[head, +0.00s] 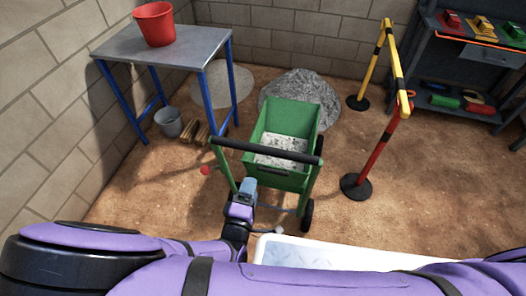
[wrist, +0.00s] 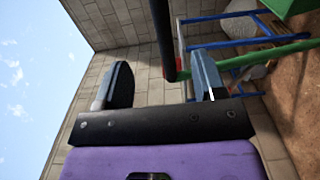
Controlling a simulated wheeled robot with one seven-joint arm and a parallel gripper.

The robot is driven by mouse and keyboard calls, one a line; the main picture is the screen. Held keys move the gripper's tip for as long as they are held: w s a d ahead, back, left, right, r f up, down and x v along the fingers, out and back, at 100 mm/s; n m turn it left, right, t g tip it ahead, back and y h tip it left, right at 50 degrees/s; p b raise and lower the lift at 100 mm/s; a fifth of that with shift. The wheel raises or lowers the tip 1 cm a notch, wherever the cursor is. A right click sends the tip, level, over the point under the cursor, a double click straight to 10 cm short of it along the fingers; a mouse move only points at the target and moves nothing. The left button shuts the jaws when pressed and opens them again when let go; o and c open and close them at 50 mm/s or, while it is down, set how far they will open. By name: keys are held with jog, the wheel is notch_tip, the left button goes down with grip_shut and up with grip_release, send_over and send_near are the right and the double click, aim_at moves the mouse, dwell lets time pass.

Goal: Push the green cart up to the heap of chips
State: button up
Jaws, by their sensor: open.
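The green cart (head: 309,120) stands on the dirt floor in the head view, with pale chips in its tray and a black handle bar (head: 270,152) on the near side. The grey heap of chips (head: 302,88) lies just beyond the cart, its near part hidden by the tray. My gripper (head: 249,187) is just below the handle bar, near its left half. In the wrist view, my gripper (wrist: 163,82) is open, and the black handle bar (wrist: 163,40) reaches between its two fingers. I cannot tell whether they touch it.
A table (head: 165,47) with a red bucket (head: 154,23) stands at left, a grey bucket (head: 169,122) below it. A yellow post (head: 382,62) and a red post (head: 376,150) form a barrier right of the cart. A grey round patch (head: 222,83) lies left of the heap.

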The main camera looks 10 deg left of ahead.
aim_at(264, 150)
jog(key=w, duration=1)
jog(key=w+d, duration=0.1)
jog(key=w, duration=0.4)
jog(key=shift+d, duration=0.1)
grip_shut()
